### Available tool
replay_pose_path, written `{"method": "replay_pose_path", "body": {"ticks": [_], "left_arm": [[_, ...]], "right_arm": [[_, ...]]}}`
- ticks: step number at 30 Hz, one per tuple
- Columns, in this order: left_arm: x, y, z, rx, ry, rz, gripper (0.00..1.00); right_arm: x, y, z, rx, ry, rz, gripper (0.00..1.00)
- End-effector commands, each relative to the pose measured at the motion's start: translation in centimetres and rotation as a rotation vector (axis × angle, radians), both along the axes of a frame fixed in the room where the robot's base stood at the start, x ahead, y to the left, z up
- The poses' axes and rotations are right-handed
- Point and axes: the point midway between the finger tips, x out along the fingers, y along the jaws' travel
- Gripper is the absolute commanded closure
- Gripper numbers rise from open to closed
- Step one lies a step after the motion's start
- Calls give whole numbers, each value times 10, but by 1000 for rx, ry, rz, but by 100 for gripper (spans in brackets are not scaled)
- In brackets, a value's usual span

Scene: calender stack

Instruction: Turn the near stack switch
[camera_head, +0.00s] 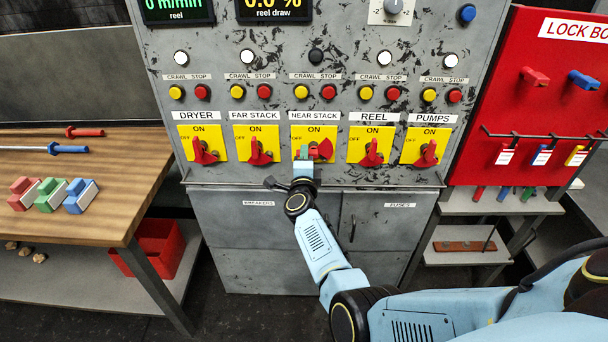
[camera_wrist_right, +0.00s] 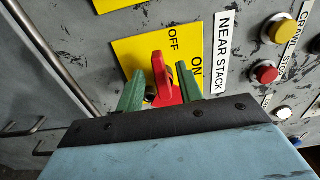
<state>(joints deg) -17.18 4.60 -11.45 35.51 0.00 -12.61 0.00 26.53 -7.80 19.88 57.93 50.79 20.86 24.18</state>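The near stack switch is a red rotary handle (camera_head: 326,149) on a yellow plate (camera_head: 314,132) marked ON and OFF, under the NEAR STACK label (camera_head: 314,116). My right gripper (camera_head: 304,153) is at this switch and hides part of the handle. In the right wrist view the red handle (camera_wrist_right: 165,82) stands between the two green fingers of my right gripper (camera_wrist_right: 160,88). The fingers are apart, with a visible gap on the left side; contact on the right side is unclear. The handle's exact angle is hard to tell. My left gripper is not in view.
Similar red switches stand close by: FAR STACK (camera_head: 260,152) on the left and REEL (camera_head: 372,153) on the right. Crawl and stop buttons (camera_head: 328,92) sit above. The lamp (camera_head: 316,56) above NEAR STACK is dark; the others are white. A wooden bench (camera_head: 120,170) stands left.

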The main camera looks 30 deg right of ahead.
Motion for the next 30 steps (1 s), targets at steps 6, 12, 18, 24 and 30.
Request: {"method": "replay_pose_path", "body": {"ticks": [6, 12, 18, 24, 30], "left_arm": [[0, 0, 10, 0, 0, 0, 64], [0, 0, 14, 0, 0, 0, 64], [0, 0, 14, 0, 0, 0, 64], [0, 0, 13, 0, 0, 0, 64], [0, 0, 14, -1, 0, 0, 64]], "right_arm": [[-34, 21, -1, 3, 4, 1, 64], [-70, 42, -1, 3, 4, -1, 64], [-96, 58, -2, 1, 4, -1, 64], [-106, 65, -1, 1, 3, 0, 64], [-107, 65, 0, 0, 2, 0, 64]]}}
